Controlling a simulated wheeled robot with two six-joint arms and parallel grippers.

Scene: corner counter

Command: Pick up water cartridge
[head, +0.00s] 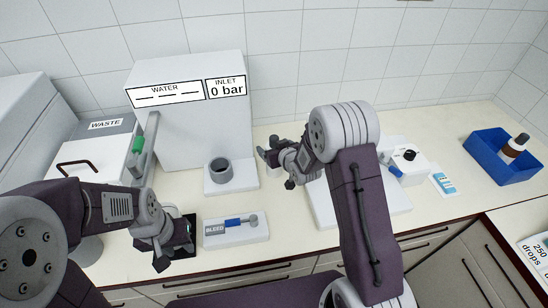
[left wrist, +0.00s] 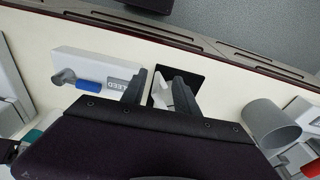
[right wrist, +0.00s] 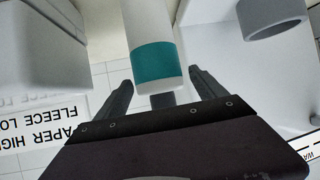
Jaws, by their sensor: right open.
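A white cylinder with a teal band (right wrist: 153,60), which looks like the water cartridge, shows in the right wrist view. Its near end lies between the fingers of my right gripper (right wrist: 163,90), with a gap on both sides. That gripper is open; in the head view it (head: 272,156) is near the wall, right of the white water unit (head: 190,125). My left gripper (head: 160,255) is low over a black pad (left wrist: 172,74). Its fingers (left wrist: 158,84) stand apart with a pale shape between them; whether they grip it is unclear.
A BLEED block (head: 235,238) with a blue-handled lever and a grey cup (head: 221,170) stand near my left gripper. The waste unit (head: 100,130) is at left.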

